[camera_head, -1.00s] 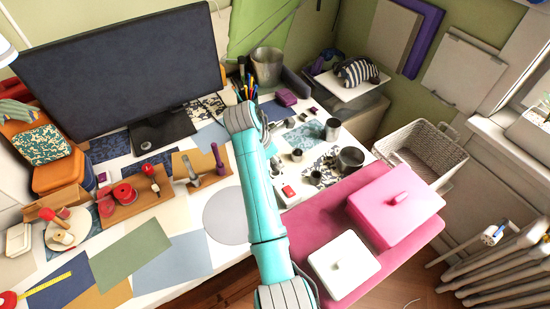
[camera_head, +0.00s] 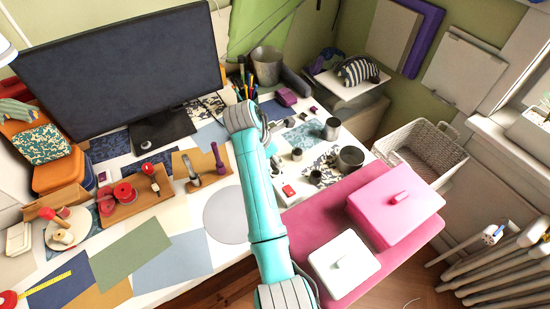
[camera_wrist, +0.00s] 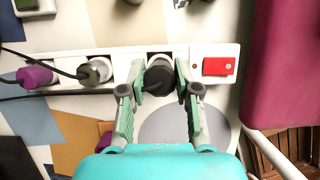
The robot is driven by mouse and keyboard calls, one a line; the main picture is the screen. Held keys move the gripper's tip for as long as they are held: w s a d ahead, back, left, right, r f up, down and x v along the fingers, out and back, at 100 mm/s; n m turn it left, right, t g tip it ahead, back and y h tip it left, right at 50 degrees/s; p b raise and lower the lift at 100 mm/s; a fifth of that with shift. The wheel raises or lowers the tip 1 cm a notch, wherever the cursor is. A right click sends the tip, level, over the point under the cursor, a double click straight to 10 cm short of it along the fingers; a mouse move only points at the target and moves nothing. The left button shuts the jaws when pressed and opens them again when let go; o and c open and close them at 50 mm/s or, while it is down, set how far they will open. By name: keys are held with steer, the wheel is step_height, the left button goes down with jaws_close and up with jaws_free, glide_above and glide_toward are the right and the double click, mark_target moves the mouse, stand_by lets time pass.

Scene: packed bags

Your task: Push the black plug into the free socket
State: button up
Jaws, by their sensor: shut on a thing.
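In the wrist view my gripper (camera_wrist: 158,92) is shut on the black plug (camera_wrist: 157,78), one finger on each side. The plug is over a round socket of the white power strip (camera_wrist: 128,60), beside the red switch (camera_wrist: 217,66). The plug hides the socket's middle, so I cannot tell how deep it sits. A grey-green plug (camera_wrist: 96,70) and a purple plug (camera_wrist: 36,76) stand in the strip to the left. In the head view my arm hides the gripper and black plug; the strip's red switch (camera_head: 288,190) shows beside the arm.
Dark cables run left from the plugs. A grey round mat (camera_wrist: 185,124) lies on the near side of the strip. The pink mat (camera_head: 310,232) with pink box (camera_head: 392,212) and white box (camera_head: 345,262) is to the right. Metal cups (camera_head: 350,158) stand beyond it.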

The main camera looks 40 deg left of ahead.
steer(key=shift+f, duration=1.85)
stand_by(0.4)
steer(key=o, duration=1)
steer(key=shift+r, duration=0.1)
steer(key=v, duration=1.1)
steer(key=shift+s+a+r, duration=0.1)
steer(key=shift+s+r, duration=0.05)
steer(key=shift+r, duration=0.25)
